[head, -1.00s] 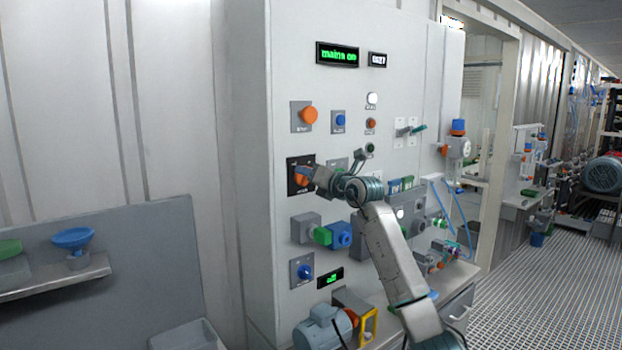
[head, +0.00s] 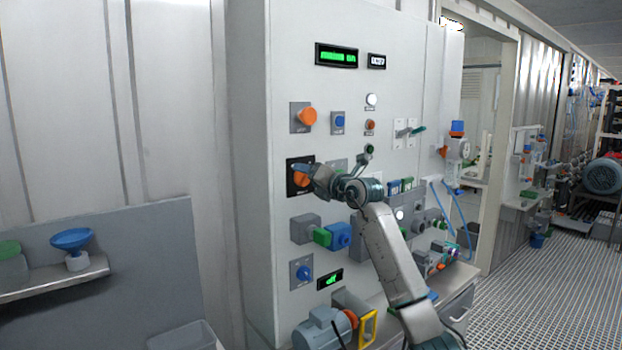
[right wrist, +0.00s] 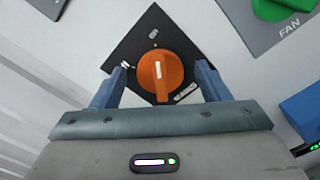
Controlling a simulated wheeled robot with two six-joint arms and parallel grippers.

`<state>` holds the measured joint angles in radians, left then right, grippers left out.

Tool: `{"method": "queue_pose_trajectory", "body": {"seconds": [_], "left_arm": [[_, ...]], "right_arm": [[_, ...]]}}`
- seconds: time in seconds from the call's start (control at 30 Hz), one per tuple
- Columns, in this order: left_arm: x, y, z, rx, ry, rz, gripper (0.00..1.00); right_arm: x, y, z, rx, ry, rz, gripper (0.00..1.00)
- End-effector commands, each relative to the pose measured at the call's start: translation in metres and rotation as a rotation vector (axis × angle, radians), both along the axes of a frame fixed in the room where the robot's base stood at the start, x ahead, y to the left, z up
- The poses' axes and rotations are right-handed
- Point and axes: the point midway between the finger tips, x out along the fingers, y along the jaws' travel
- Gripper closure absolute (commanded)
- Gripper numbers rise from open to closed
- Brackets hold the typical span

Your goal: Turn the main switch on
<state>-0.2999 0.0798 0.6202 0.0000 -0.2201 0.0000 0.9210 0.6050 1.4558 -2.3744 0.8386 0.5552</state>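The main switch is an orange rotary knob (head: 301,175) on a black square plate (head: 293,189) on the front of the grey-white panel. In the right wrist view the knob (right wrist: 160,72) has a white mark, and its plate (right wrist: 143,35) carries white lettering. My right gripper (head: 313,178) is at the knob. In the right wrist view its blue fingers (right wrist: 160,85) are apart, one on each side of the knob, with gaps between. The green display (head: 337,55) at the panel's top seems to read "mains on". My left gripper is not in view.
An orange button (head: 308,116) is above the switch. A green and blue connector (head: 330,236) and a blue knob (head: 304,272) are below it. A green fan knob (right wrist: 285,8) sits close by. The floor on the right (head: 520,290) is clear.

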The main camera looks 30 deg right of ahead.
Motion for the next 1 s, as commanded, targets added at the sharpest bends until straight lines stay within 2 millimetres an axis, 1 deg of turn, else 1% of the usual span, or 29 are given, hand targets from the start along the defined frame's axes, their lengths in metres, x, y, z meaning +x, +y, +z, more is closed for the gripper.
{"method": "queue_pose_trajectory", "body": {"seconds": [0.27, 0.37, 0.47, 0.7, 0.8, 1.0], "left_arm": [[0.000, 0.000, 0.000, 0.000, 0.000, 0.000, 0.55], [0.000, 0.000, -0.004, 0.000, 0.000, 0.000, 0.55], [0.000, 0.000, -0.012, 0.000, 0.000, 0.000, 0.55], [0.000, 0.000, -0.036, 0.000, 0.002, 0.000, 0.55], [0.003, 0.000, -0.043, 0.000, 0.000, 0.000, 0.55], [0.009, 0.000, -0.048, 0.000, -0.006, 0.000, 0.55]], "right_arm": [[0.000, 0.000, 0.000, -0.001, 0.000, 0.000, 0.30], [-0.006, -0.001, -0.001, -0.002, -0.002, -0.001, 0.30], [-0.019, -0.003, -0.004, -0.006, -0.001, -0.002, 0.30], [-0.068, -0.007, -0.005, -0.007, -0.002, -0.003, 0.30], [-0.084, -0.007, -0.005, -0.007, 0.001, -0.003, 0.30], [-0.103, -0.009, -0.002, -0.003, -0.001, -0.002, 0.30]]}}
